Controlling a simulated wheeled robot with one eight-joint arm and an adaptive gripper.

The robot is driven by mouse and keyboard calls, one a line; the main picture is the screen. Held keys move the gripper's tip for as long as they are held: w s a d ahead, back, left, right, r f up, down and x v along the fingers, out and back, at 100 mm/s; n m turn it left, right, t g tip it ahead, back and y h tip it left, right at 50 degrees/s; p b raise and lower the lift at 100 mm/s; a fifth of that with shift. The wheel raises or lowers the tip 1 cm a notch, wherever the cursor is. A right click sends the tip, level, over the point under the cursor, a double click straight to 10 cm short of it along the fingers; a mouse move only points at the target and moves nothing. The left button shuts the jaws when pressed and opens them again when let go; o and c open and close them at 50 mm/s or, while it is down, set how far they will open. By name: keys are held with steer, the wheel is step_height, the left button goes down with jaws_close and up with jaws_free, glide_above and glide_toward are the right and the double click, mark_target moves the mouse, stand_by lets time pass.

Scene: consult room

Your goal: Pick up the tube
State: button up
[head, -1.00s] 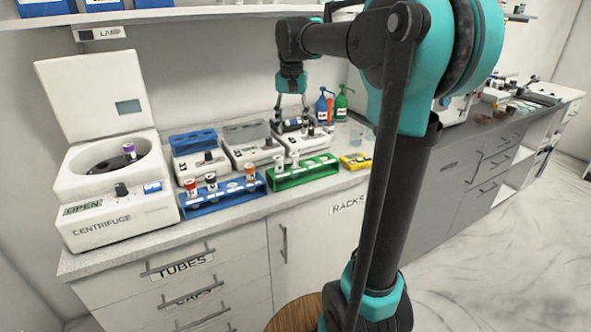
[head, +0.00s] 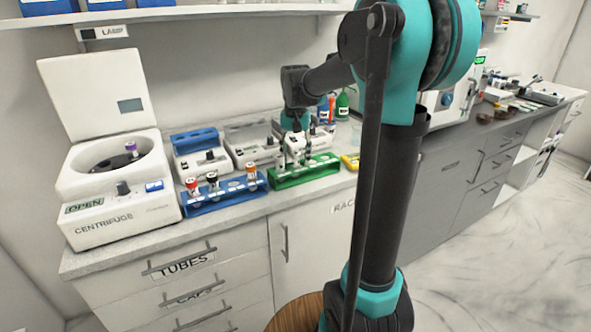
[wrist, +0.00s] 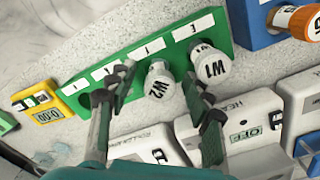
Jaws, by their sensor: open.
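Two white-capped tubes stand in the green rack (head: 300,176): one marked W2 (wrist: 157,84) and one marked W1 (wrist: 211,63). My gripper (wrist: 160,82) is open, with W2 between its fingers in the wrist view and W1 just beyond the right finger's tip. I cannot tell whether a finger touches either tube. In the head view my gripper (head: 296,152) is low over the green rack, and its fingers partly hide the white caps. Other tubes with red (head: 192,184), black (head: 212,181) and orange (head: 251,172) caps stand in the blue rack (head: 225,197).
A centrifuge (head: 120,215) with its lid up stands at the left, a purple-capped tube (head: 131,148) in it. White devices (head: 203,163) line the counter behind the racks. A yellow timer (wrist: 43,101) lies beside the green rack. Blue and green bottles (head: 342,104) stand at the back.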

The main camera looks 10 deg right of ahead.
steer(key=c, duration=1)
steer(key=shift+c, duration=0.2)
